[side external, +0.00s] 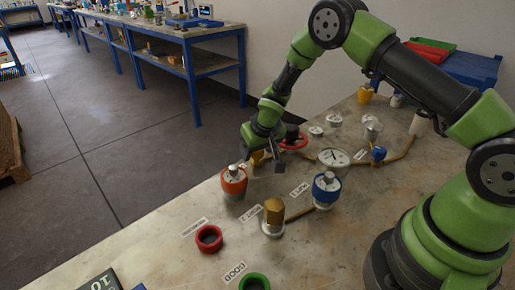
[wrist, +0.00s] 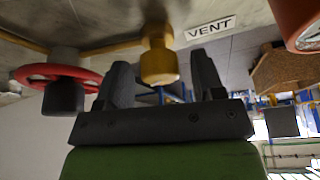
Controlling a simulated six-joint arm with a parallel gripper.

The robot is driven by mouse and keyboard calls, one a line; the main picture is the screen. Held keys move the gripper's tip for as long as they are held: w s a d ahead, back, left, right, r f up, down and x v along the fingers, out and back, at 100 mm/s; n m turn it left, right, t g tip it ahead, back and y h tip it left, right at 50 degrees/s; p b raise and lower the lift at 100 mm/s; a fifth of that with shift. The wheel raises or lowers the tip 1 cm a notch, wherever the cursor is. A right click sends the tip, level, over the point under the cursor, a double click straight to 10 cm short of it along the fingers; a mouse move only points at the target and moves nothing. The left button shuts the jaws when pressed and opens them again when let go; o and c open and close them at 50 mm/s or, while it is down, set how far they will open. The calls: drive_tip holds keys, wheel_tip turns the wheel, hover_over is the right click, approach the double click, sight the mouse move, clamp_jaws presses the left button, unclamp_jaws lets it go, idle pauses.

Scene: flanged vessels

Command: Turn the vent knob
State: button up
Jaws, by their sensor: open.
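The vent knob is a brass-yellow knob (wrist: 158,62) on a short stem, beside a white label reading VENT (wrist: 210,27) in the wrist view. In that view it appears between the two dark fingers of my gripper (wrist: 161,66), with a visible gap on both sides. In the side external view my gripper (side external: 268,158) is low over the bench, and a small part of the yellow knob (side external: 257,158) shows behind it. My gripper is open and holds nothing. I cannot tell how far the fingers reach past the knob.
A red handwheel (side external: 296,141) stands close beside my gripper, and also shows in the wrist view (wrist: 38,72).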

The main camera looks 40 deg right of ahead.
drive_tip(key=shift+c, duration=0.2)
drive_tip(key=c, duration=0.9)
drive_tip(key=shift+o, duration=0.2)
drive_tip(key=shift+m, duration=0.4)
drive_tip(key=shift+m+g+h, duration=0.25)
drive_tip(key=shift+m+h, duration=0.25)
drive_tip(key=shift+m, duration=0.8)
drive_tip(key=shift+m+g+h, duration=0.25)
drive_tip(key=shift+m+h, duration=0.25)
drive_tip(key=shift+m, duration=0.8)
drive_tip(key=shift+a, duration=0.1)
drive_tip(key=o, duration=0.9)
drive_tip(key=shift+r, duration=0.1)
